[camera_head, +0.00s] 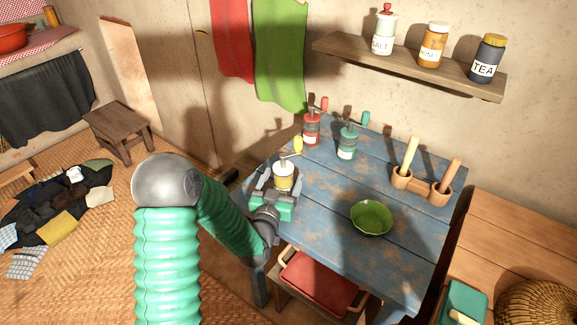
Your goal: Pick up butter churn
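Three small hand-cranked churns stand on the blue wooden table (325,219). The yellow-banded churn (284,177), with a clear jar and yellow crank knob, is upright near the table's left edge. My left gripper (281,191) is at it, with a dark finger on either side of its lower part. Whether the fingers touch the jar cannot be told; its base is hidden by the gripper. A red churn (311,129) and a teal churn (348,145) stand farther back. My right gripper is not in view.
A wall shelf (410,66) with jars hangs above the back. A red tray (320,281) sits below the front edge. The table's middle is clear.

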